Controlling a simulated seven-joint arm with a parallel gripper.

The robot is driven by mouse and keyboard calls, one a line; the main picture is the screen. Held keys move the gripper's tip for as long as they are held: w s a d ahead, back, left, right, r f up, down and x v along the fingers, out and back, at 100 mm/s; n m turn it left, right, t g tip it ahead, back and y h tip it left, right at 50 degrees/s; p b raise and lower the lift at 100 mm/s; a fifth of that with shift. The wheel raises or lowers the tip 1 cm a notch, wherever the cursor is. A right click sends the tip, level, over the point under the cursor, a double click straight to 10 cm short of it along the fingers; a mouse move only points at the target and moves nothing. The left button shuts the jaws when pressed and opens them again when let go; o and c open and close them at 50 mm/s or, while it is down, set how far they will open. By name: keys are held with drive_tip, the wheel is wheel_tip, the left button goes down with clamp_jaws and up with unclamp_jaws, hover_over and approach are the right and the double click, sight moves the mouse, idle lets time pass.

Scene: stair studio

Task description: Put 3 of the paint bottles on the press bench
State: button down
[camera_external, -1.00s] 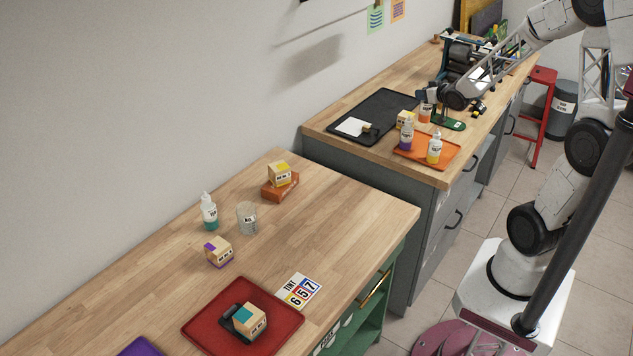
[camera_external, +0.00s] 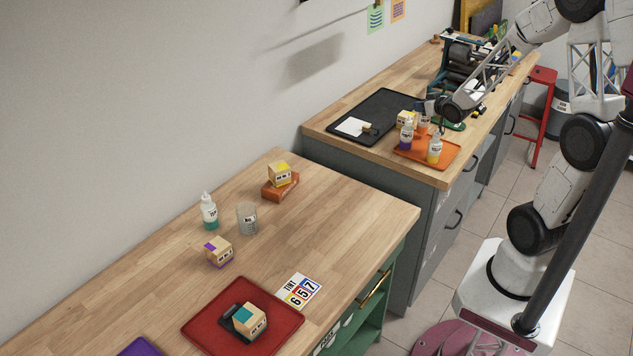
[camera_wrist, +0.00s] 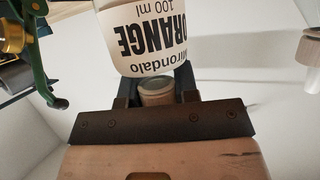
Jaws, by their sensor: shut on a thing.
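My gripper (camera_external: 430,106) is over the far bench (camera_external: 330,130), which carries a printing press (camera_external: 462,58). It is shut on the orange paint bottle (camera_external: 424,126); the wrist view shows its upside-down label "ORANGE 100 ml" (camera_wrist: 150,38) at the jaws (camera_wrist: 157,88). The bottle is at the back of an orange tray (camera_external: 447,157); I cannot tell whether it touches down. A purple paint bottle (camera_external: 406,140) and a yellow paint bottle (camera_external: 434,150) stand upright on this tray. A teal paint bottle (camera_external: 209,213) stands on the near bench (camera_external: 340,215).
The near bench holds a clear beaker (camera_external: 247,219), a purple-marked block (camera_external: 219,253), a yellow-marked block (camera_external: 280,175), a tint card (camera_external: 298,291) and a red tray (camera_external: 207,320).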

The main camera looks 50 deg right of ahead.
drive_tip(key=shift+f, duration=0.85)
drive_tip(key=shift+f, duration=0.35)
drive_tip(key=c, duration=0.8)
unclamp_jaws()
drive_tip(key=shift+s, duration=0.15)
drive_tip(key=shift+v, duration=3.8)
drive_tip(key=shift+r, duration=0.1)
